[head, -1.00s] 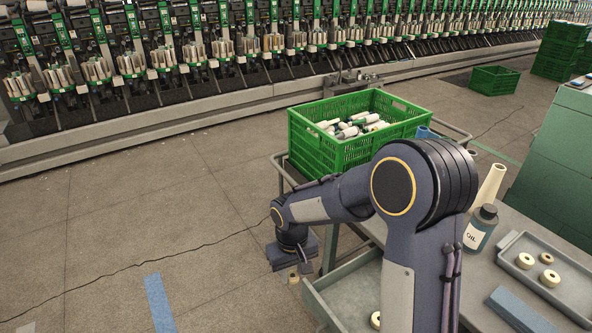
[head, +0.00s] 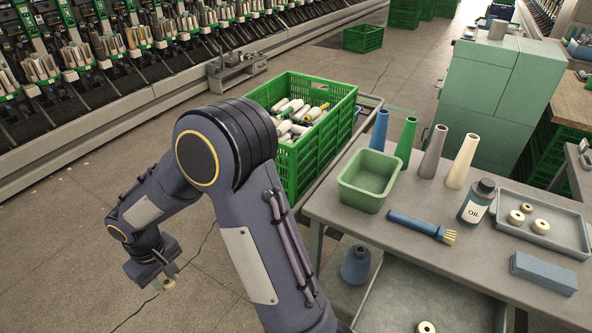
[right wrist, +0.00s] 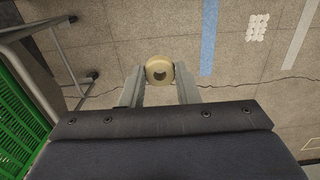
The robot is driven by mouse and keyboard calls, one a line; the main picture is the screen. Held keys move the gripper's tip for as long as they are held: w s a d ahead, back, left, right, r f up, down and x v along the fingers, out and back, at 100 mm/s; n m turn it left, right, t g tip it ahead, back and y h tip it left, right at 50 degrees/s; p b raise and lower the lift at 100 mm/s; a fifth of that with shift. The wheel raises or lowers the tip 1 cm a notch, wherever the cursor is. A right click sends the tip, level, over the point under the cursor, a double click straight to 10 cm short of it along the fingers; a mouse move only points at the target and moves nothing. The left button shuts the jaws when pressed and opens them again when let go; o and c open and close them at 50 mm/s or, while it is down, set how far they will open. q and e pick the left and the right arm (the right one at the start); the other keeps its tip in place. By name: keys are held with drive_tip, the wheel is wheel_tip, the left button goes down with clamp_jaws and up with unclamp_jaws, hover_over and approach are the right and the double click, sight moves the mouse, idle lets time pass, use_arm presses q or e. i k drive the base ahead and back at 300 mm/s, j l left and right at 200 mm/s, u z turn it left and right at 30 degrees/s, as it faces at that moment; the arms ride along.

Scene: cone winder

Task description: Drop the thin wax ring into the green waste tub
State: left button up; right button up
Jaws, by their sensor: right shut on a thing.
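My right gripper (head: 163,284) is shut on a cream wax ring (right wrist: 159,70), held between its two fingertips in the right wrist view. In the head view this ring (head: 168,285) hangs in the air over the floor, left of the table. I cannot tell its thickness against the others. The small green tub (head: 369,181) stands open on the table, and what I see of its inside is empty. It is well to the right of my right gripper. My left gripper is not in view.
A green crate (head: 314,135) full of bobbins stands between my right arm and the table. Cones, an oil bottle (head: 477,202), a brush (head: 422,227) and a blue block (head: 543,273) are on the table (head: 330,205). A grey tray (head: 562,229) holds several rings; another ring (head: 426,327) lies lower down.

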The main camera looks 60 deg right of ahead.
sight(372, 187)
drive_tip(key=i+z, duration=0.25)
drive_tip(key=z, duration=0.15)
drive_tip(key=i+z, duration=0.55)
drive_tip(key=z, duration=0.2)
drive_tip(key=i+j+z, duration=0.35)
drive_tip(key=k+l, duration=0.1)
